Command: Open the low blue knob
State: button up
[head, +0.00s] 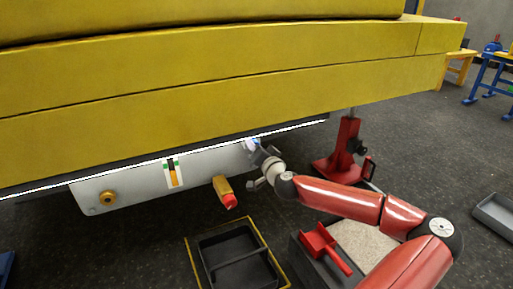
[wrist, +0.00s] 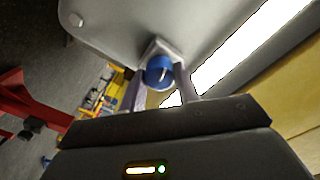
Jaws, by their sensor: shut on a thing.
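The low blue knob (wrist: 158,73) sits on the grey panel (wrist: 190,20) under the yellow boom. In the wrist view my gripper (wrist: 158,85) has a finger on each side of the knob and is shut on it. A pale line shows on the knob's face. In the head view my gripper (head: 257,147) reaches the right end of the grey panel (head: 140,178), and only a small bit of blue shows there, mostly hidden by the gripper.
The yellow boom (head: 230,75) hangs low above my arm. A yellow fitting with a red tip (head: 225,192) hangs left of my gripper. A red stand (head: 346,145) is to the right. A black tray (head: 238,265) and a red scoop (head: 325,245) are below.

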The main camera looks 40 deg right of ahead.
jog(key=m+p, duration=0.6)
jog(key=m, duration=1.9)
jog(key=shift+d+m+y, duration=0.1)
jog(key=shift+m+y, duration=0.3)
jog(key=o, duration=1)
jog(key=v, duration=0.8)
jog(key=shift+f, duration=0.15)
